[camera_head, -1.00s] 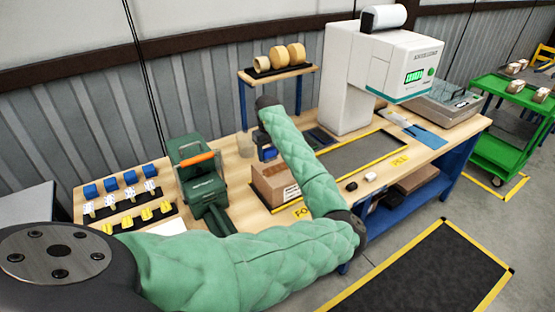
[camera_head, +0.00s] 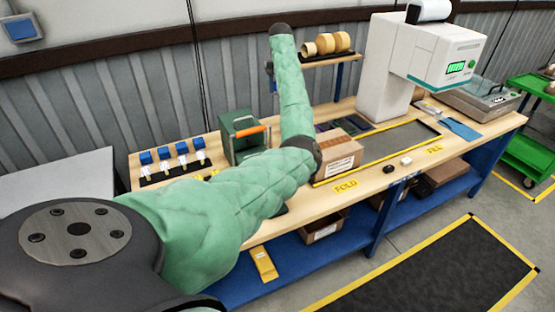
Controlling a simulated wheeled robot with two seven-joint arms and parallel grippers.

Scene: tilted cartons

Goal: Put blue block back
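Several blue blocks (camera_head: 181,148) stand in a row at the left end of the wooden bench, above white pieces on a dark strip (camera_head: 170,174). My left arm, in a green sleeve, comes in from the lower left and rises over the bench. Its dark upper end (camera_head: 280,28) stands in front of the wall, left of the tape rolls. My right gripper is out of view. My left arm hides part of the front left of the bench.
A green box-shaped device with an orange handle (camera_head: 249,131) stands right of the blocks. A brown carton (camera_head: 338,158) sits on the bench near the "FOLD" label. A white machine (camera_head: 420,55) and tape rolls (camera_head: 325,43) are behind. The floor in front has a dark mat (camera_head: 430,270).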

